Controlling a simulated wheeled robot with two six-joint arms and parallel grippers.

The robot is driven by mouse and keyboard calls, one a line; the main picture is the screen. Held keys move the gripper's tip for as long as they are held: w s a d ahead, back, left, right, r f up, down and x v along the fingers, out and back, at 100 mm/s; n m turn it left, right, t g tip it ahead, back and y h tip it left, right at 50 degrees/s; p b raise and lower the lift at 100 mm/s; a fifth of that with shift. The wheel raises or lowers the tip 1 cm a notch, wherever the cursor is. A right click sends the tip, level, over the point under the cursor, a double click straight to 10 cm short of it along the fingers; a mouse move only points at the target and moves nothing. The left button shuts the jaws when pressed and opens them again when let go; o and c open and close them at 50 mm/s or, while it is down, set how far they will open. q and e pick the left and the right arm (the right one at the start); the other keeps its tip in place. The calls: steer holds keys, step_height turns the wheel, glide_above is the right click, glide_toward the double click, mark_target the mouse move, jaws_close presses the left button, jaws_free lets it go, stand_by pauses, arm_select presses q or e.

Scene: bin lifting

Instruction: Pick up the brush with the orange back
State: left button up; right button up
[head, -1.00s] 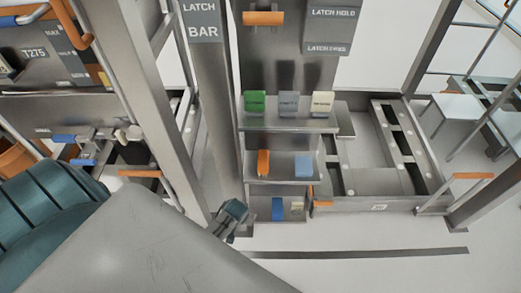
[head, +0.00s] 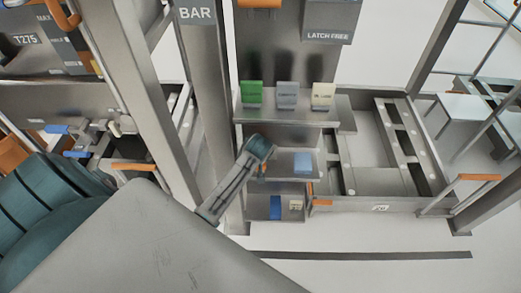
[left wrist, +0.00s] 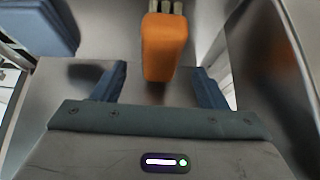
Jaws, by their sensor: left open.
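The brush with the orange back (left wrist: 164,45) is in the left wrist view, top centre, with pale bristles at its far end. It sits on the middle shelf (head: 290,174) of the grey stand, and my arm hides most of it in the head view. My left gripper (left wrist: 160,70) is open, its blue fingers on either side of the brush's near end, with gaps on both sides. In the head view my left gripper (head: 264,168) is over the left part of that shelf. My right gripper is not in view.
A light blue block (head: 303,163) is to the right on the same shelf. Green (head: 252,94), grey (head: 288,95) and cream (head: 323,96) blocks stand on the shelf above. A dark blue item (head: 275,207) is on the lowest shelf. A tall post (head: 204,90) rises left of the stand.

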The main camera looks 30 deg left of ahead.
arm_select(q)
steer(key=x, duration=0.4)
steer(key=shift+s, duration=0.1)
steer(key=shift+f, duration=0.1)
steer(key=c, duration=1.1)
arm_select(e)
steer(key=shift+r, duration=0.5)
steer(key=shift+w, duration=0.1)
arm_select(q)
steer(key=shift+r, duration=0.6)
steer(key=shift+s+d+r, duration=0.1)
steer(key=shift+s+r, duration=0.05)
steer(key=shift+r, duration=0.4)
steer(key=shift+s+d+r, duration=0.1)
steer(key=shift+s+r, duration=0.05)
steer(key=shift+r, duration=0.45)
steer(key=s+d, duration=0.3)
steer(key=s, duration=0.2)
steer(key=s+d, duration=0.3)
steer(key=s, duration=0.1)
steer(key=s+d, duration=0.3)
steer(key=s, duration=0.2)
steer(key=shift+s, duration=0.3)
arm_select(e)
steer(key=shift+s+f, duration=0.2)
